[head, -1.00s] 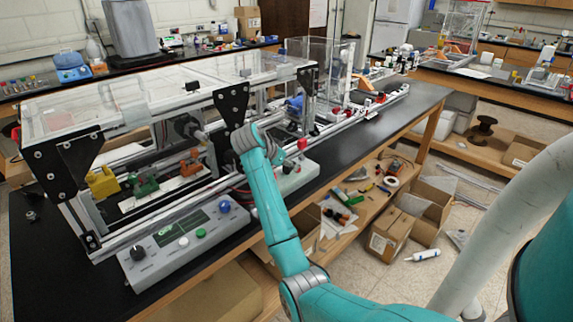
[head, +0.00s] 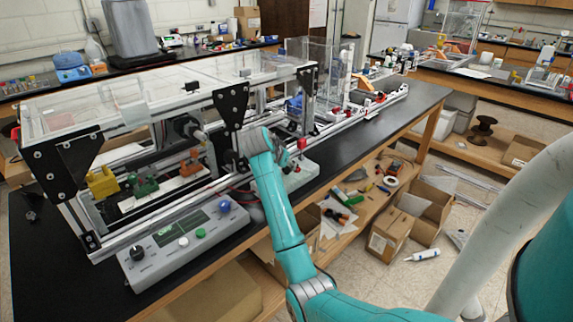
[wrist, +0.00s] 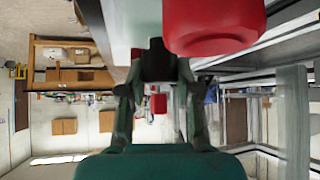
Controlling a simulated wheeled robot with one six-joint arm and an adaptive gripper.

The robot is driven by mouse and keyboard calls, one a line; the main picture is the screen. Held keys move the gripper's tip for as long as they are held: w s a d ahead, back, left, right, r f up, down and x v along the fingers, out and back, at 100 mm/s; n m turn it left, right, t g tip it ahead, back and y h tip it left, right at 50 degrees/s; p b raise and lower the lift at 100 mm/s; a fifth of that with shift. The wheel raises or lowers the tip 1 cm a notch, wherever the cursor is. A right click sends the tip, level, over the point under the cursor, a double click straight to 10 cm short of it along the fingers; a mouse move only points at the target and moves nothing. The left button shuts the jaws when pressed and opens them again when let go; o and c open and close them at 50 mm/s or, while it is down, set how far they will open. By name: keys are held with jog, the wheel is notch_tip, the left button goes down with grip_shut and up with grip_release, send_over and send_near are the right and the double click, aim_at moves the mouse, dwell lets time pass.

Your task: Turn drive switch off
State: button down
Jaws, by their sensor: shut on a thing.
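In the wrist view my gripper (wrist: 157,66) has its dark fingertips closed around a small dark piece, which looks like the knob of the drive switch (wrist: 156,57). The fingers hide most of it, so its turned position cannot be told. A pale panel lies behind the fingertips. A large red button (wrist: 215,25) is close beside them, upper right. There the red button (head: 302,143) stands on the right-hand control box (head: 298,180), just right of my wrist.
A larger control box (head: 183,240) with a black knob, blue knob and green button stands at the bench's front left. The aluminium extrusion frame (head: 130,250) with clear top panels rises behind my wrist.

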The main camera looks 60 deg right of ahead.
jog(key=shift+n+t, duration=1)
jog(key=shift+n, duration=0.3)
jog(key=c, duration=0.8)
grip_release()
jog(key=shift+r, duration=0.1)
jog(key=v, duration=1.2)
jog(key=shift+s+d, duration=0.1)
jog(key=shift+d, duration=0.05)
